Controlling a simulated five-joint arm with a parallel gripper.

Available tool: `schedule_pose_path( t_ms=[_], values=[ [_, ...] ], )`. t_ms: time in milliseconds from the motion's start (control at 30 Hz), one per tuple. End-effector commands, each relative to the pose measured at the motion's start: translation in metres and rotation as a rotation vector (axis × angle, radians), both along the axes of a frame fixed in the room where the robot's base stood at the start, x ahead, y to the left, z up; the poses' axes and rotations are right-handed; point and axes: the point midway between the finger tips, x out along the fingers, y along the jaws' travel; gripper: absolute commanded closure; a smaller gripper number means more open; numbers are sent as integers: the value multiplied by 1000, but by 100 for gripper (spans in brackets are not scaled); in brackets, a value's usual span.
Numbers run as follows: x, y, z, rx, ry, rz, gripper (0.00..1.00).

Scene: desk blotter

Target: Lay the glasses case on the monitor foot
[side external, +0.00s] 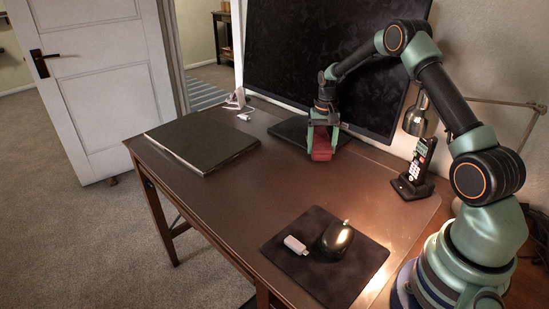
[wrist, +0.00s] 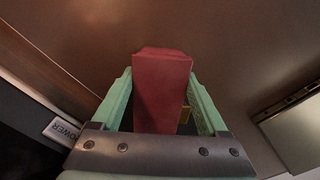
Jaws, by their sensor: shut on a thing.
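The dark red glasses case (side external: 321,149) is between the fingers of my gripper (side external: 322,140), in front of the monitor. In the wrist view, the case (wrist: 162,90) stands out lengthwise between the two green fingers of the gripper (wrist: 160,82), with brown surface beyond it. A small yellowish piece shows at its right side. The black monitor foot (side external: 289,130) lies flat below the screen, and the case and gripper cover part of it in the side view. I cannot tell whether the case touches the foot or the desk.
A dark closed laptop (side external: 203,141) lies on the left of the desk. A cordless phone (side external: 418,168) stands right. The middle blotter (side external: 250,190) is clear.

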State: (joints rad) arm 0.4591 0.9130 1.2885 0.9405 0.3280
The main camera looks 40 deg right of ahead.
Motion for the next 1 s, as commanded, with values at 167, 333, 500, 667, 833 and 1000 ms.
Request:
schedule_pose_path(
  t_ms=[167,333,500,667,833,1000],
  values=[
    [0,0,-2,0,0,0,81],
    [0,0,-2,0,0,0,11],
    [0,0,-2,0,0,0,11],
    [0,0,6,-1,-1,0,11],
    [1,0,34,-2,-5,0,11],
    [1,0,70,-1,-3,0,11]
  ],
)
